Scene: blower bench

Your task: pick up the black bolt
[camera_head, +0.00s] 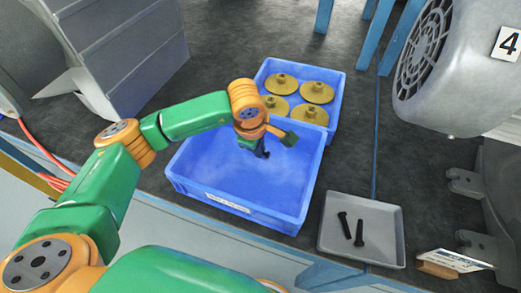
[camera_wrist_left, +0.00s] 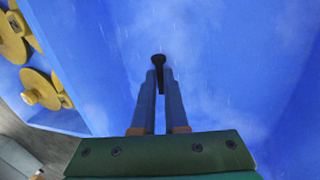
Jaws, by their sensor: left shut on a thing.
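My left gripper (camera_head: 257,148) hangs over the blue bin (camera_head: 190,192), pointing down. It is shut on a black bolt (camera_wrist_left: 158,60). In the left wrist view the bolt's dark head shows at the fingertips (camera_wrist_left: 160,78), with the bin's blue inside behind it. In the head view the held bolt (camera_head: 266,155) is small and partly hidden by the gripper. I cannot tell if it touches the bin floor. Two other black bolts (camera_head: 344,225) (camera_head: 359,233) lie side by side in the grey tray (camera_head: 386,260). My right gripper is not in view.
A second blue bin (camera_head: 333,97) behind holds several brass-coloured flanged discs (camera_head: 317,92). A grey blower housing (camera_head: 465,85) marked 4 stands at the right. A small sign (camera_head: 460,260) stands near the tray. Other grey machinery (camera_head: 125,45) is at the back left.

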